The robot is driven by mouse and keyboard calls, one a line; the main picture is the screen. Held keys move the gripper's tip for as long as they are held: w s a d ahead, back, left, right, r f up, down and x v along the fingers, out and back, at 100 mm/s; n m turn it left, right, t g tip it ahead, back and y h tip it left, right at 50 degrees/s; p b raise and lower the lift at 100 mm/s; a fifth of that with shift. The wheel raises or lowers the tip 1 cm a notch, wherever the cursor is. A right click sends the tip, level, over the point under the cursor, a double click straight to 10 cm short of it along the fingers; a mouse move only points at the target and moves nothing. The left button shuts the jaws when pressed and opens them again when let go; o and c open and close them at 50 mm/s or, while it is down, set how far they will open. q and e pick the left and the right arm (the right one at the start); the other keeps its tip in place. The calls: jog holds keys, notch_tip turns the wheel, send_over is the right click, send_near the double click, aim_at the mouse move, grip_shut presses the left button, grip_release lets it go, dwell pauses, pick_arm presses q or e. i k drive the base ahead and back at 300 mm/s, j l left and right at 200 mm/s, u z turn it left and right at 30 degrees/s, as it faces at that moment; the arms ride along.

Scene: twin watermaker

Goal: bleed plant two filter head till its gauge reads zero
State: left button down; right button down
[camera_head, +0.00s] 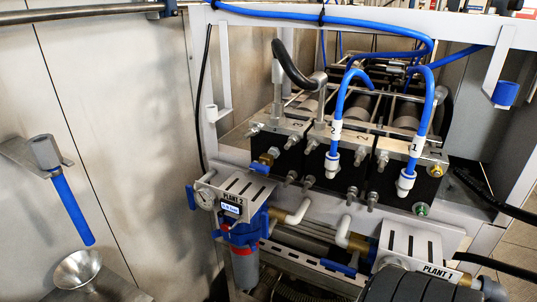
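The plant two filter head (243,229) is blue, with a grey bowl (245,268) below it, under a metal bracket marked PLANT 2 (234,192). A small round white-faced gauge (205,199) sits at the bracket's left end; its needle is too small to read. Neither gripper's fingers are in view.
The PLANT 1 bracket (417,252) is at lower right, partly behind a dark rounded body that may be my arm. Blue hoses (340,112) run above the pump blocks. A blue-handled tool (70,205) hangs on the left wall above a metal funnel (78,268).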

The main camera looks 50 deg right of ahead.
aim_at(224, 227)
jog(key=z, duration=1.35)
